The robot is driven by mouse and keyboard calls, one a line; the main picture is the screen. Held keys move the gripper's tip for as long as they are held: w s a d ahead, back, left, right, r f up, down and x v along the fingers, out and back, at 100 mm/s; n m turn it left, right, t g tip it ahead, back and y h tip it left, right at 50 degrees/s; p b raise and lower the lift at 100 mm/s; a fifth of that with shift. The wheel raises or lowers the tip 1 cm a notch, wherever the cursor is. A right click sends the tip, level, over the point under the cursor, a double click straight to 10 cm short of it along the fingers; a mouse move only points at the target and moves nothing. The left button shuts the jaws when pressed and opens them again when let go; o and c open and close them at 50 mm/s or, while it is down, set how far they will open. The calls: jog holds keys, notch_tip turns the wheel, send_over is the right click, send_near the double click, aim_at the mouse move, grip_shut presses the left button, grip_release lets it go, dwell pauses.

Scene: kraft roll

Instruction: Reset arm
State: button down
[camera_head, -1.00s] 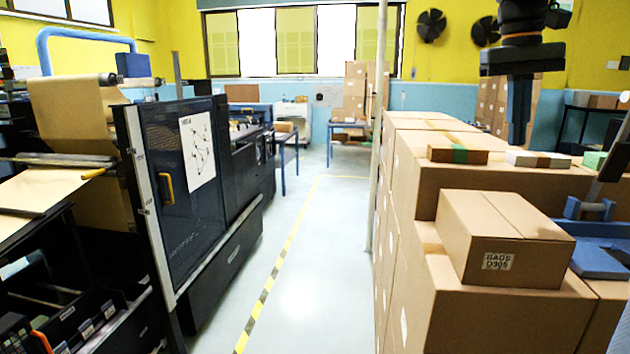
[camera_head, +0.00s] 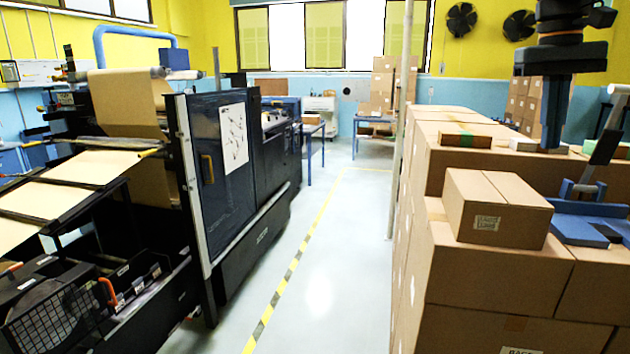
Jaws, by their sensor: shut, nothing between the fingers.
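My gripper (camera_head: 553,146) hangs at the upper right, pointing down, with its dark fingers together and nothing between them. In the picture it is in front of the stacked cardboard boxes (camera_head: 490,268). A smaller closed carton (camera_head: 500,208) with a label sits on the stack, below and left of my gripper. I cannot tell the exact gap between my fingertips and the boxes behind them.
A dark machine (camera_head: 215,225) with a kraft paper roll (camera_head: 125,100) stands on the left. A clear floor aisle (camera_head: 330,265) with a yellow-black stripe runs between it and the boxes. A pale post (camera_head: 401,120) stands by the boxes. Blue tables (camera_head: 375,121) are at the back.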

jog(key=shift+n+t+y, duration=0.4)
jog(key=shift+n+t, duration=0.1)
jog(key=shift+n, duration=0.4)
jog(key=a+f+b, duration=0.1)
jog(key=a+f, duration=0.3)
jog(key=f, duration=0.4)
jog(key=a+f+b, duration=0.1)
jog(key=a+f, duration=0.3)
jog(key=f, duration=0.4)
jog(key=w+a+f+b, duration=0.1)
jog(key=a+f, duration=0.3)
jog(key=f, duration=0.4)
jog(key=shift+a+f, duration=0.1)
jog(key=shift+a, duration=0.25)
jog(key=s+a+f+b, duration=0.1)
jog(key=s+a+f, duration=0.2)
jog(key=f, duration=0.2)
jog(key=s+a+f+b, duration=0.1)
jog(key=s+a+f, duration=0.2)
jog(key=f, duration=0.3)
jog(key=s+a+f+n+b, duration=0.1)
jog(key=s+a+f, duration=0.3)
jog(key=f, duration=0.2)
jog(key=shift+s+f+t+y, duration=0.2)
jog(key=shift+t+y, duration=0.1)
jog(key=shift+t, duration=0.1)
